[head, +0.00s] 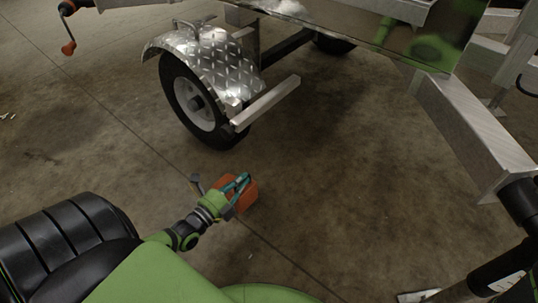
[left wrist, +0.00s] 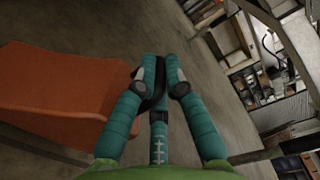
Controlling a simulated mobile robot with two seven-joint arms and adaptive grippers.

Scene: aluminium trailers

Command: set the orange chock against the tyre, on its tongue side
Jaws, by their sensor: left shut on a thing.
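The orange chock (head: 247,197) is at my left gripper (head: 238,184) in the head view, in front of the trailer's tyre (head: 190,98) and clearly apart from it. In the left wrist view the chock (left wrist: 65,95) fills the left side, beside the teal fingers. The left gripper (left wrist: 157,78) is shut there, its fingers drawn together around a dark part that looks like the chock's grip. I cannot tell whether the chock touches the floor. The tyre stands upright on the floor under a diamond-plate mudguard (head: 225,70). My right gripper is not in view.
An aluminium step bar (head: 268,101) juts out beside the tyre. The trailer bed (head: 400,30) overhangs at the top, and an aluminium beam (head: 470,130) slants down on the right. A red-handled crank (head: 68,46) hangs at the upper left. Floor between chock and tyre is clear.

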